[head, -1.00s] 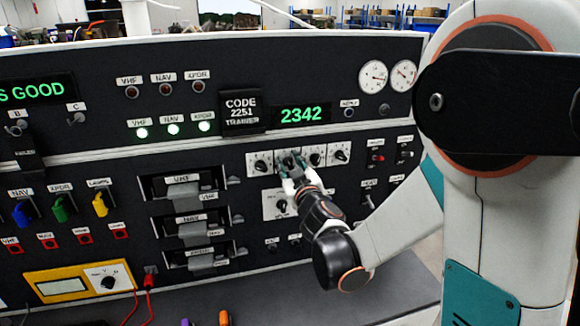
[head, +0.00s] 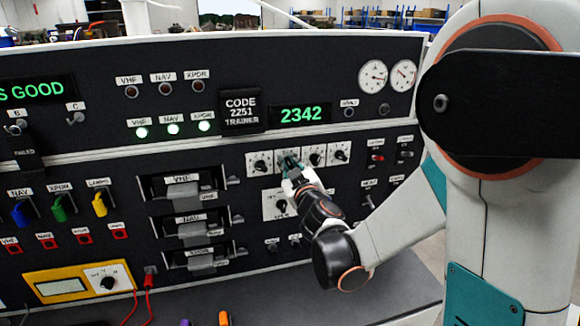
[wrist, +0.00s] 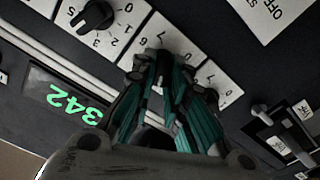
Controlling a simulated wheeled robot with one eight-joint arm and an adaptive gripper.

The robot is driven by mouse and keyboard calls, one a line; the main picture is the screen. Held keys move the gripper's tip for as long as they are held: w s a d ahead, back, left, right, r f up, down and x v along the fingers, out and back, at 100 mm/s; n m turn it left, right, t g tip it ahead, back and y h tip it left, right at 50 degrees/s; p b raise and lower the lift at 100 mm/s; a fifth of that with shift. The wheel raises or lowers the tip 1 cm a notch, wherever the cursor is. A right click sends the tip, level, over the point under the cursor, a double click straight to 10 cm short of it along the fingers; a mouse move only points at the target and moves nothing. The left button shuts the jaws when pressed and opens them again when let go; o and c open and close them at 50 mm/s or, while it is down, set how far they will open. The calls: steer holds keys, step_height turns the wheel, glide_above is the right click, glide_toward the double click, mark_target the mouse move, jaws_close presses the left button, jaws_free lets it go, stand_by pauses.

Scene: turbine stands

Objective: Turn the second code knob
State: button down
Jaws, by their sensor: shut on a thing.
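Four-digit code knobs stand in a row on white dial plates on the black panel, below a green display (head: 300,114) reading 2342. My gripper (head: 289,166) is at the second knob from the left. In the wrist view its teal fingers (wrist: 160,62) are shut on that knob. The fingers hide the knob and its pointer; part of its numbered plate (wrist: 150,37) shows. The third knob (wrist: 95,15) sits beside it, apart from the fingers. The first knob (head: 261,165) is just left of my gripper. A placard (head: 241,110) reads CODE 2251 TRAINER.
Another knob on a white plate (head: 278,205) is just below my gripper, partly covered by my arm. Drawer-like units (head: 185,195) with handles stick out to the left. Small toggles (head: 377,158) lie to the right. A grey bench surface runs below the panel.

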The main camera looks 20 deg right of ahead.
steer(key=n+b, duration=0.1)
steer(key=n, duration=0.5)
steer(key=shift+a+f+n+b, duration=0.15)
steer(key=shift+a+n+b, duration=0.05)
steer(key=shift+n+b, duration=0.15)
stand_by(0.5)
steer(key=c, duration=1.6)
jaws_free()
steer(key=shift+s, duration=0.15)
steer(key=s, duration=1.2)
